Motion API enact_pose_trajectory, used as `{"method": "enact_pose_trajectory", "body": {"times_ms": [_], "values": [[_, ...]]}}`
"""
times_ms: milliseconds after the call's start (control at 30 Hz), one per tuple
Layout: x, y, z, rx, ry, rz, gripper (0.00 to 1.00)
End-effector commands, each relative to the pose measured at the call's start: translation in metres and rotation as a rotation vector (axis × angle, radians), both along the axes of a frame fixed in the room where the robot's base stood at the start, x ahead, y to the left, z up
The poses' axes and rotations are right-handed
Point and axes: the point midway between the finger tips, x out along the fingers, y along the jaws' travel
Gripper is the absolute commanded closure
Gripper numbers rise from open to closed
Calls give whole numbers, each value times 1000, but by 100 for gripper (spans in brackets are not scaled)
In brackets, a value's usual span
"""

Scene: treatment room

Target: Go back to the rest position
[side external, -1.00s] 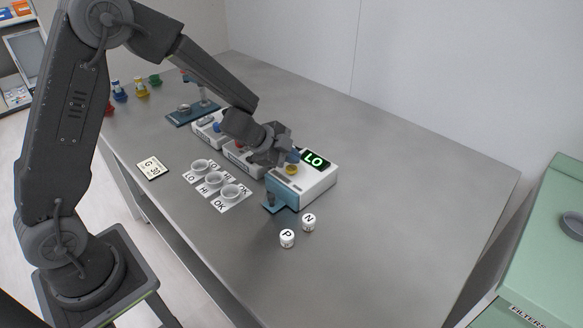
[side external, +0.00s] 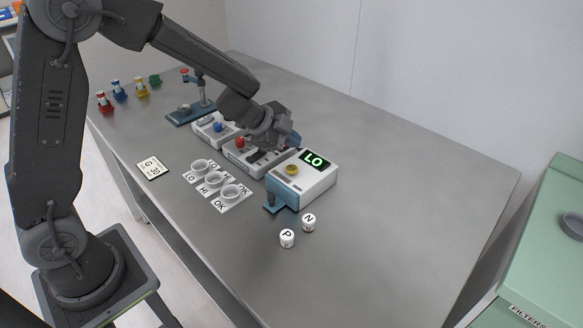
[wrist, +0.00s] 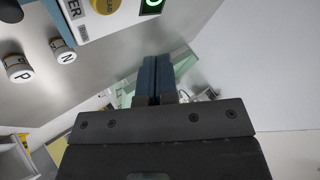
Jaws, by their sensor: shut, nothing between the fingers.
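Two white pots marked P (side external: 287,238) and N (side external: 308,222) stand in front of the device. Small cups (side external: 232,191) sit on labelled cards. A "G 30" card (side external: 152,168) lies at left. A teal stand (side external: 190,114) is farther back. The table's right side is clear.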

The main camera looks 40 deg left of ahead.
Motion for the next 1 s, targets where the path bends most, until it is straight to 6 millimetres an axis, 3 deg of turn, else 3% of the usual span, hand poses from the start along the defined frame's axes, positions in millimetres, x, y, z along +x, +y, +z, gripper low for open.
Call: {"method": "enact_pose_trajectory", "body": {"times_ms": [433, 533, 633, 800, 1000], "values": [[0, 1, 3, 0, -8, 12, 100], [-2, 4, 21, -5, -54, 76, 100], [-9, 14, 55, -15, -131, 217, 100], [-51, 38, 112, -45, -206, 547, 100], [-132, 50, 139, -129, -104, 879, 100]]}}
